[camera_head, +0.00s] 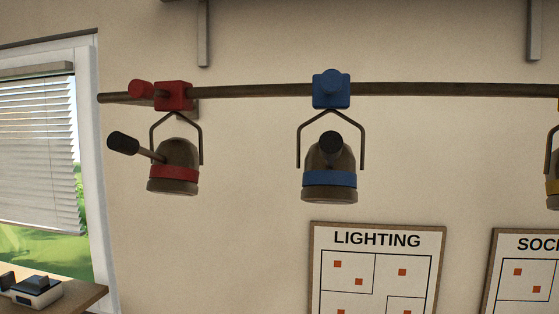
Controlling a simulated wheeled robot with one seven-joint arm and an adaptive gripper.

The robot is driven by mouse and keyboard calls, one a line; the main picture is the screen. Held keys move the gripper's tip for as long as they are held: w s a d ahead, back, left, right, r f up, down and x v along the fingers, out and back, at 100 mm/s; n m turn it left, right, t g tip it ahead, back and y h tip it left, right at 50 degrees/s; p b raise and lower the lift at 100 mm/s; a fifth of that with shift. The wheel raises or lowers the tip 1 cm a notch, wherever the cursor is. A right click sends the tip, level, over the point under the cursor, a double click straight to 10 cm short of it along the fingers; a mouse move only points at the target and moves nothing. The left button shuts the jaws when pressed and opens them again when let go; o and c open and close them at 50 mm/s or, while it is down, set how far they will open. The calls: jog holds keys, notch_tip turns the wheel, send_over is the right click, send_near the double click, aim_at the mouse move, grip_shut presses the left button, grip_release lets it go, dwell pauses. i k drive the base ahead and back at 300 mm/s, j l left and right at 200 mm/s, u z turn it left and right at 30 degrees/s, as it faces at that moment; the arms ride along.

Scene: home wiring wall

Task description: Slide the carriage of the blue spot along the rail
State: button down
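The blue spot (329,170) hangs in the middle of the view, a dark lamp head with a blue band, held in a thin dark yoke. Its blue carriage (331,92) sits on the long dark horizontal rail (430,90), with a rounded blue knob (332,76) on it. A dark round grip (331,143) points toward me from the lamp head. My gripper is not in view.
A red spot (174,168) hangs from a red carriage (174,96) to the left. A yellow-banded spot (552,186) is cut off at the right edge. The rail is bare between carriages. A LIGHTING board (377,265) is on the wall below.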

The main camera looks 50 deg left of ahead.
aim_at(331, 89)
jog(key=j+u, duration=0.2)
jog(key=u, duration=1.75)
jog(key=k+j, duration=0.05)
